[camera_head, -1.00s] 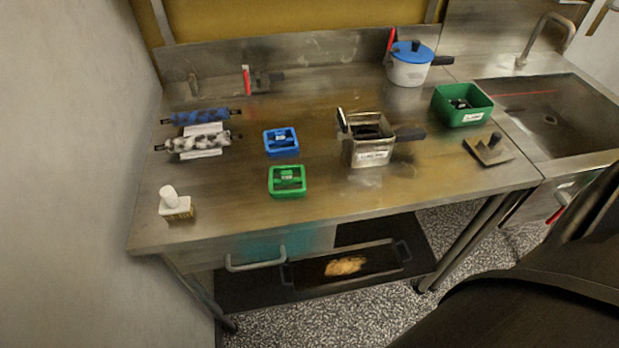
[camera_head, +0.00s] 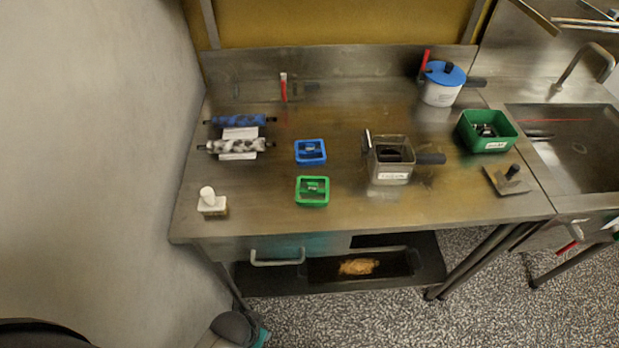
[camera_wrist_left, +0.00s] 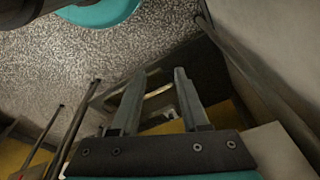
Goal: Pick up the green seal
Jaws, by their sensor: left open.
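A small green tray (camera_head: 312,203) sits on the steel table left of centre in the head view. Dark green parts (camera_head: 313,187) lie inside it; they are too small to tell whether one is the green seal. My left gripper (camera_wrist_left: 159,72) shows in the left wrist view with its two fingers apart and nothing between them. It is away from the green tray, and the wrist view shows the speckled floor and metal frame parts beyond the fingers. My right gripper is not in view.
A blue tray (camera_head: 311,158) stands behind the green tray. A white-handled brush (camera_head: 212,205) and rollers (camera_head: 237,146) are at left. A steel container (camera_head: 392,174), a larger green box (camera_head: 487,144), a scraper (camera_head: 508,180) and a blue-lidded pot (camera_head: 440,93) are at right.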

